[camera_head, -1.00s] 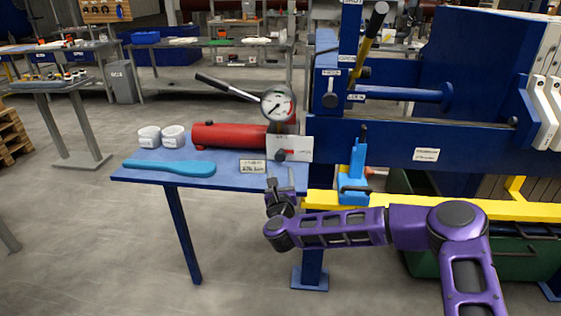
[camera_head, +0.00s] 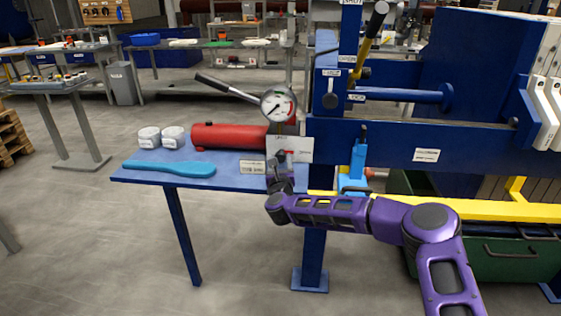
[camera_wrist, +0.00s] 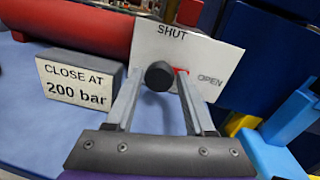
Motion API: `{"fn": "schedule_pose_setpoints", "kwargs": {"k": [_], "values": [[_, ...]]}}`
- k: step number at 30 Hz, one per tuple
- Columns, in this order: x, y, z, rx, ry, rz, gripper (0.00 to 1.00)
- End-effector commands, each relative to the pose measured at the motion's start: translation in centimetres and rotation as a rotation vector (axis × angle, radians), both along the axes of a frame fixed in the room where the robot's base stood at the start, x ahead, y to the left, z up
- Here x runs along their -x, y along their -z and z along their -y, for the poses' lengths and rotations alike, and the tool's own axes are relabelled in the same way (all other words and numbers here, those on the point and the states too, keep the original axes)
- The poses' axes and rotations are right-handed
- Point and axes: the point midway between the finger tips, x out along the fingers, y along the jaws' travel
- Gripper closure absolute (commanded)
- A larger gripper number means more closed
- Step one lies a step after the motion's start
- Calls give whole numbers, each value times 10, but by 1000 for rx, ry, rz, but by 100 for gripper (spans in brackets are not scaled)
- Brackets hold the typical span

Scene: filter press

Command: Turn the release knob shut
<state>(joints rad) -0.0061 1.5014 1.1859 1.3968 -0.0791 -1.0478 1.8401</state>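The release knob (camera_wrist: 159,76) is a black round knob on a white plate (camera_wrist: 222,55) in the wrist view. The plate reads SHUT at the top and OPEN at the right. A red mark shows at the knob's right side, toward OPEN. My gripper (camera_wrist: 158,88) is open, with one finger to the left and one to the right of the knob. I cannot tell whether the fingers touch it. In the head view my gripper (camera_head: 279,172) is just below the plate (camera_head: 290,150) and hides part of the knob.
A red cylinder (camera_head: 229,136) with a gauge (camera_head: 278,104) and a pump lever lies behind the plate. A "CLOSE AT 200 bar" sign (camera_wrist: 79,81) stands left of my gripper. A light-blue part (camera_head: 357,160) is at the right. A blue paddle (camera_head: 168,168) and white cups lie farther left.

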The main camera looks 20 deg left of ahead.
Motion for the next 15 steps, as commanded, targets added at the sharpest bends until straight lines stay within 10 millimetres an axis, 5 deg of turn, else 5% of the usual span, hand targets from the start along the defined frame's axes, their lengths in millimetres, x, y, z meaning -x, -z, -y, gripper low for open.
{"fn": "schedule_pose_setpoints", "kwargs": {"k": [1, 8, 15], "values": [[0, 0, 0, 0, 0, 0, 57], [0, 0, 0, 0, 0, 0, 99], [0, 0, 0, 9, -1, 3, 100]]}}
